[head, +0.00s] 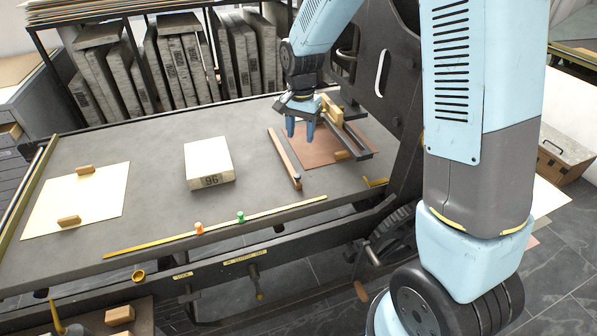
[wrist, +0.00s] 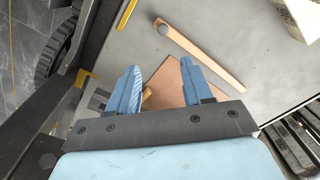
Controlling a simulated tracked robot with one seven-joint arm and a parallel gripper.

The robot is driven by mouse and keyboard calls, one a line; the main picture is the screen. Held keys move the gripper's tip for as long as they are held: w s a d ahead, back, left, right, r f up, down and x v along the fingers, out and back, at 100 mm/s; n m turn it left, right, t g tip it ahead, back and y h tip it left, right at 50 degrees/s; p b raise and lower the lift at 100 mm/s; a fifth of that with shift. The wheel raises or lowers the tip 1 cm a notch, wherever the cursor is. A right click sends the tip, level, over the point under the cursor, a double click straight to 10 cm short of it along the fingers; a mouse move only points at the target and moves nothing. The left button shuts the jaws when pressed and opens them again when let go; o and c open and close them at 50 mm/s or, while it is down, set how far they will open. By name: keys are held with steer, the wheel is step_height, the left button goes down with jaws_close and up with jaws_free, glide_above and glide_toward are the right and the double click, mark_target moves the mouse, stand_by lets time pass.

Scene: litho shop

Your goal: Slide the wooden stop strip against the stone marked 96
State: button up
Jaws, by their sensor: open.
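The pale stone marked 96 (head: 209,162) lies flat on the grey press bed, its number facing the near side. It also shows at the top right of the wrist view (wrist: 303,15). The wooden stop strip (head: 283,156) lies on the bed to the right of the stone, with a clear gap between them. The strip also shows in the wrist view (wrist: 205,56), with a round grey knob at one end. My gripper (head: 301,132) is open and empty, pointing down to the right of the strip, over a brown sheet. In the wrist view its fingers (wrist: 159,67) are apart from the strip.
The brown sheet (head: 322,151) lies right of the strip, with a wooden-handled bar (head: 345,130) over it. A cream sheet (head: 100,197) with two wooden blocks lies left. A yellow rule (head: 150,241) with orange and green pegs runs along the near edge. Bare bed separates stone and strip.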

mark_target(297, 175)
steer(key=f, duration=1)
steer(key=a+f, duration=0.1)
steer(key=f, duration=0.4)
steer(key=shift+w+f, duration=0.2)
steer(key=shift+f, duration=0.05)
jaws_close()
stand_by(0.4)
